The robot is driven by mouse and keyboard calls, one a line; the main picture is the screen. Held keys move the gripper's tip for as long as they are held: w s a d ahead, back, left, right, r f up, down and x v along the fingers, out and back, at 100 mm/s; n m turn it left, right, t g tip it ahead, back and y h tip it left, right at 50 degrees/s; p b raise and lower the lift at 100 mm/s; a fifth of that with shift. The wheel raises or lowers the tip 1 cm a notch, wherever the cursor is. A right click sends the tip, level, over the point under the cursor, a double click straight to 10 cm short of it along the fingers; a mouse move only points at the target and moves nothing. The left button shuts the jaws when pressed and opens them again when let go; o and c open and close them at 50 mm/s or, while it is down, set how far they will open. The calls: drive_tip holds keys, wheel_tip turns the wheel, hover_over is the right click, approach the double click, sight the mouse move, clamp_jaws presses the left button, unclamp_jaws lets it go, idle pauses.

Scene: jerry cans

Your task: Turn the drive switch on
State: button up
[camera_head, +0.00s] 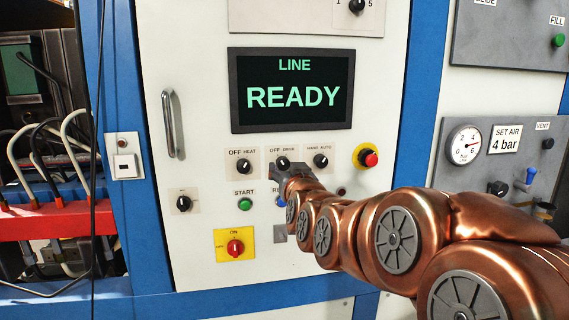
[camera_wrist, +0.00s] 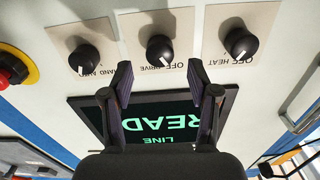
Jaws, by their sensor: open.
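The drive switch is a black rotary knob with a white pointer on a beige plate marked OFF and DRIVE. It shows in the head view (camera_head: 283,162), partly covered below by my gripper (camera_head: 288,171), and fully in the wrist view (camera_wrist: 159,48). The wrist picture is upside down. There the white pointer slants down and right, toward the OFF word. My gripper (camera_wrist: 160,76) is open, its two dark fingers spread to either side of the knob's line, just short of the knob. Nothing is between the fingers.
A heat knob (camera_head: 244,166) and a hand/auto knob (camera_head: 320,160) flank the drive switch closely. A red emergency button (camera_head: 369,158) is at right. A screen (camera_head: 292,90) reading LINE READY is above. A green start button (camera_head: 244,204) and a red rotary switch (camera_head: 235,247) are below.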

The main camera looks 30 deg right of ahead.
sight(284, 164)
drive_tip(key=shift+p+x, duration=0.45)
drive_tip(key=shift+x, duration=1.4)
clamp_jaws()
